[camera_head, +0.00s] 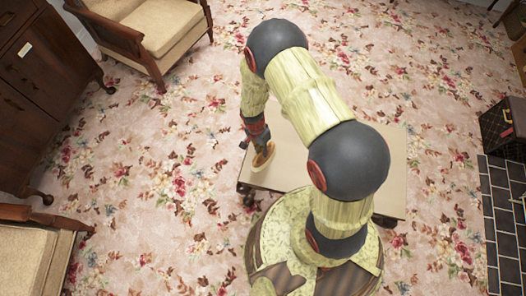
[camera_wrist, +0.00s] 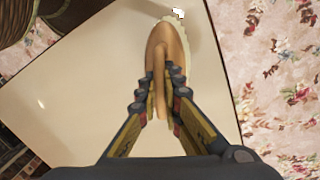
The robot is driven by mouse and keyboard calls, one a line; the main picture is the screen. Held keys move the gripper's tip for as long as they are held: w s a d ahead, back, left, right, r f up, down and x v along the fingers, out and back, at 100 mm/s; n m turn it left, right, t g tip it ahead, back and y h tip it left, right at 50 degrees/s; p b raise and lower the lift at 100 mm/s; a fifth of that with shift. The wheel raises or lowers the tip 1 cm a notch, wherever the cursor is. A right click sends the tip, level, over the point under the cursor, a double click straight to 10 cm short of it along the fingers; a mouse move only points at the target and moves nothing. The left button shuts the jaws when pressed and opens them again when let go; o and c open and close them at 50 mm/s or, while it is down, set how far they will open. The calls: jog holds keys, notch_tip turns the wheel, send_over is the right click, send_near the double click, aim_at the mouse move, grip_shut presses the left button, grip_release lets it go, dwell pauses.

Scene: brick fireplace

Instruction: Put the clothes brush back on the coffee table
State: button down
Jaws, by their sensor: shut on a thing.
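The clothes brush (camera_wrist: 163,48) is a tan wooden oval with paler edges. My gripper (camera_wrist: 161,95) is shut on its narrow part, with a finger on each side. In the head view the brush (camera_head: 264,157) hangs below my gripper (camera_head: 259,143) at the left end of the coffee table (camera_head: 385,165). The table has a plain cream top, which also fills much of the wrist view (camera_wrist: 75,85). The brush is over the tabletop, close to it; I cannot tell whether it touches. My arm hides the table's middle in the head view.
Wooden armchairs with beige cushions stand at the upper left (camera_head: 160,25) and lower left (camera_head: 30,255). A dark wooden cabinet (camera_head: 45,85) is at the left. A dark box (camera_head: 503,128) stands by the tiled hearth (camera_head: 505,200) at the right. The visible tabletop is bare.

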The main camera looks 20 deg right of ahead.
jog(key=c, duration=2)
grip_release()
jog(key=shift+f, duration=0.1)
jog(key=shift+o, duration=0.2)
notch_tip(320, 180, up, 40)
jog(key=w+n+t+p, duration=0.2)
jog(key=n+t+p, duration=0.2)
jog(key=n+p, duration=0.1)
jog(key=s+r+n+t+y, duration=0.1)
jog(key=s+r+n+t, duration=0.2)
jog(key=s+r, duration=1.2)
jog(key=r+n, duration=0.1)
jog(key=n, duration=0.2)
jog(key=shift+s+d+r+n, duration=0.15)
jog(key=shift+s+r+n, duration=0.15)
jog(key=shift+s+r, duration=0.1)
